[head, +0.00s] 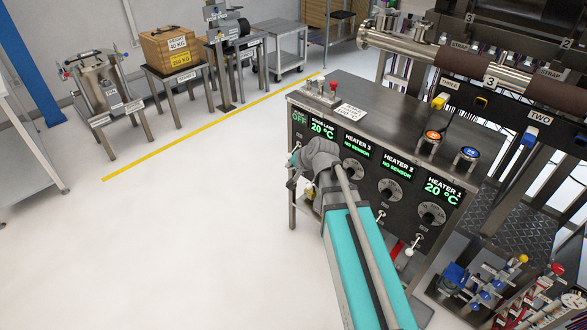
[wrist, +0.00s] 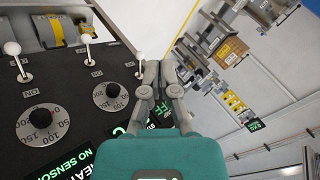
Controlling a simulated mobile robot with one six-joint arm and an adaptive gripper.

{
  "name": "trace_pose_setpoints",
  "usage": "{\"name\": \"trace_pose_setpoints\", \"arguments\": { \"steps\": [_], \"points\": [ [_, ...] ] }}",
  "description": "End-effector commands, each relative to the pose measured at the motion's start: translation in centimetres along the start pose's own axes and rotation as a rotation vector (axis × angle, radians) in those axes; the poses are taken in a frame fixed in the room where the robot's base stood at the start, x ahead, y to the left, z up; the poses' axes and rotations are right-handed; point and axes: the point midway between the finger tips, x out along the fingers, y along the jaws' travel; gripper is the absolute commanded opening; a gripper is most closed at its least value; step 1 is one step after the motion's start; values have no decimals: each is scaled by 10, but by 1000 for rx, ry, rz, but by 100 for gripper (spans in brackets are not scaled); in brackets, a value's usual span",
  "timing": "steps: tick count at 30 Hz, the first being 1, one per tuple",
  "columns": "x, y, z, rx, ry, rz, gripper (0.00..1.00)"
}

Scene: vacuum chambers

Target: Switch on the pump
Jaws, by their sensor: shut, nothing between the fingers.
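My gripper is shut and empty. In the head view, my gripper (head: 297,170) is at the panel's left end, partly hidden by my arm.
Orange (head: 433,136) and blue (head: 469,153) buttons and a red knob (head: 333,87) top the console. A chamber pipe (head: 490,82) runs at upper right. Valves (head: 487,290) crowd the lower right. Open floor (head: 170,230) lies left; a wooden crate (head: 168,46) stands behind.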

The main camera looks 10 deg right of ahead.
Motion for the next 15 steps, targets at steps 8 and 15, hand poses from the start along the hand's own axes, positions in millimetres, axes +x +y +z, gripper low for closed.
{"name": "trace_pose_setpoints", "arguments": {
  "steps": [8,15],
  "points": [
    [53,18,-14,137,107,-119,0],
    [87,30,-29,263,195,-221,0]
  ]
}}
